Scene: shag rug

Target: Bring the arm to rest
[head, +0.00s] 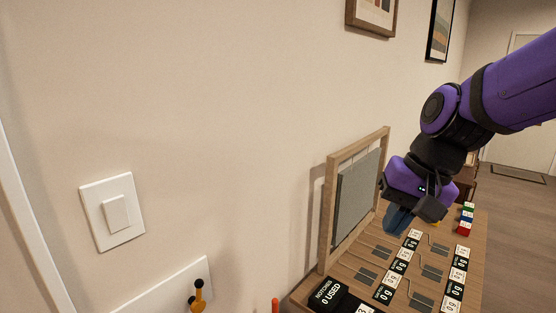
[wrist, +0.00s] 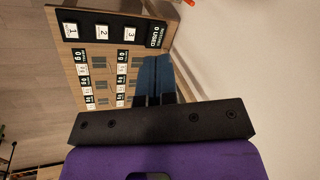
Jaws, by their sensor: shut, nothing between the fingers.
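My purple arm reaches in from the right in the head view. My gripper (head: 399,221) hangs with its blue fingers pointing down, over the wooden board and in front of the grey framed panel. In the wrist view my gripper (wrist: 157,75) shows its two blue fingers side by side, shut and empty. The fingers are apart from the labels on the board as far as I can see.
A wooden board (head: 466,285) carries several black-and-white labels and grey pads. A wood-framed grey panel (head: 357,198) stands at its left edge, near the wall. Coloured blocks (head: 466,219) sit at the far end. A light switch (head: 112,212) is on the wall.

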